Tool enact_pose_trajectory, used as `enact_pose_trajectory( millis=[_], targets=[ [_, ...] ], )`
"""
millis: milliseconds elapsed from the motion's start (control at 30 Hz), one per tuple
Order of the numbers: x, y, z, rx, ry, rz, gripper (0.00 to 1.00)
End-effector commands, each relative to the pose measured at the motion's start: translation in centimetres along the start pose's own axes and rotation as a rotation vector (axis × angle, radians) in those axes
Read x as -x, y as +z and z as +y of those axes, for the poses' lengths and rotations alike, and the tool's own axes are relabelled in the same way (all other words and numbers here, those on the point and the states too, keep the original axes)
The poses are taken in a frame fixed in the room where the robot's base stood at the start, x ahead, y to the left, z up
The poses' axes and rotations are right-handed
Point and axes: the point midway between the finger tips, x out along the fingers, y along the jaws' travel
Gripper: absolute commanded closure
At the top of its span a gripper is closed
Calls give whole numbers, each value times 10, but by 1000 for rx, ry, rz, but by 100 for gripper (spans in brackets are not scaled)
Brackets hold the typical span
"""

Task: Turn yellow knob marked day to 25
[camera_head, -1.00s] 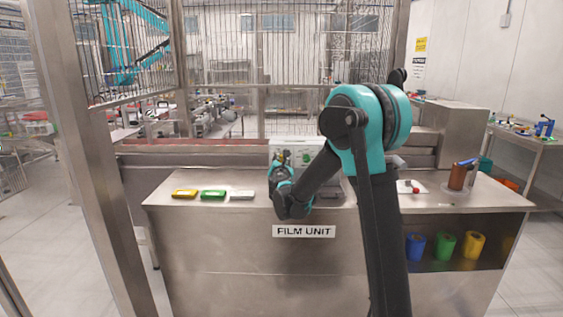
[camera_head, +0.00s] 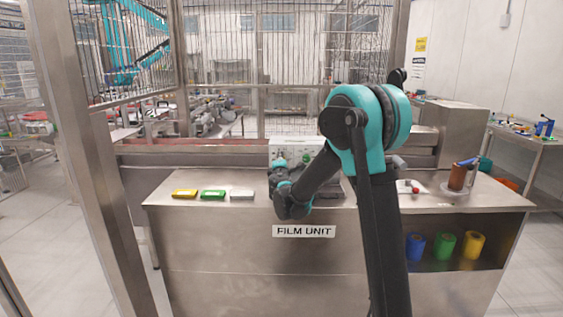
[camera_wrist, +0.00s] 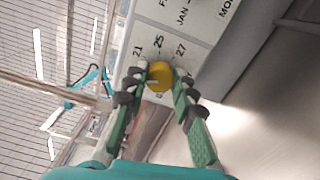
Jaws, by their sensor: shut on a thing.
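The yellow knob (camera_wrist: 159,77) is in the middle of the wrist view, on a pale panel (camera_wrist: 203,22) with black print. Near the knob I read 21, 25 and 27, and "JAN" beyond them. A light line shows on the knob's lower left; I cannot tell exactly which number it marks. My gripper (camera_wrist: 160,84) is shut on the knob, one green finger with dark pads on each side. In the head view the panel (camera_head: 290,148) stands at the back of the counter, and my arm hides its lower part.
The steel counter (camera_head: 225,222) carries a yellow block (camera_head: 184,193), a green block (camera_head: 212,194) and a pale block (camera_head: 242,194) left of my arm. A brown cylinder (camera_head: 457,178) stands at the right. Coloured rolls sit on the shelf below.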

Motion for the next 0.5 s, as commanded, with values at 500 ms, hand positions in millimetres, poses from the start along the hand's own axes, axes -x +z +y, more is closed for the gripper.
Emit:
enact_pose_trajectory(
  millis=[500],
  targets=[
    [1,0,-1,-490,0,-1,100]
  ],
)
